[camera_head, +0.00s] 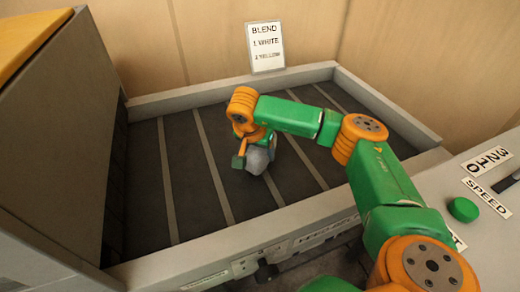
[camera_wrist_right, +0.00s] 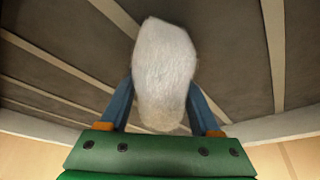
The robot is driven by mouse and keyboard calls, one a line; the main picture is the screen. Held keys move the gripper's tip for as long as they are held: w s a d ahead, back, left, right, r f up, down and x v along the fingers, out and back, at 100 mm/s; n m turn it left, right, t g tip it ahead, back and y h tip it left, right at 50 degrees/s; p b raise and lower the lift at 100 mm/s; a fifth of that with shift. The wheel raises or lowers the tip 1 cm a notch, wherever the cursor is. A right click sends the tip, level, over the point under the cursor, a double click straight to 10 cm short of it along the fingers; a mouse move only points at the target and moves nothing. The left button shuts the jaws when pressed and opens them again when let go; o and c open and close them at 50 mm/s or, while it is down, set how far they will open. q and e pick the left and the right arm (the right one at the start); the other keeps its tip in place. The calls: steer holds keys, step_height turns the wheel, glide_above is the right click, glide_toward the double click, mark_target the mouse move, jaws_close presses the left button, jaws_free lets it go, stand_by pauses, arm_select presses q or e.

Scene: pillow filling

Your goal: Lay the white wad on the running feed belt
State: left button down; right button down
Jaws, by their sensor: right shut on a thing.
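The white wad (camera_wrist_right: 165,75) is a fluffy, oval lump between the two blue fingers of my right gripper (camera_wrist_right: 165,100) in the right wrist view. The gripper is shut on it. In the head view the wad (camera_head: 258,160) looks grey and hangs below my right gripper (camera_head: 255,148), over the middle of the feed belt (camera_head: 185,185). The belt is dark with pale cross slats. I cannot tell whether the wad touches the belt. My left gripper is not in view.
Low pale walls (camera_head: 230,92) border the belt at the back, right and front. A tall grey housing (camera_head: 55,150) stands at the left. A sign (camera_head: 265,47) reads "BLEND 1 WHITE 2 YELLOW".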

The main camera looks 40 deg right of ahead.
steer(key=shift+f+b, duration=0.45)
steer(key=shift+f, duration=0.15)
steer(key=shift+c, duration=0.5)
jaws_free()
steer(key=shift+r, duration=0.1)
steer(key=shift+r+p, duration=0.4)
steer(key=v, duration=1.2)
steer(key=shift+r, duration=0.2)
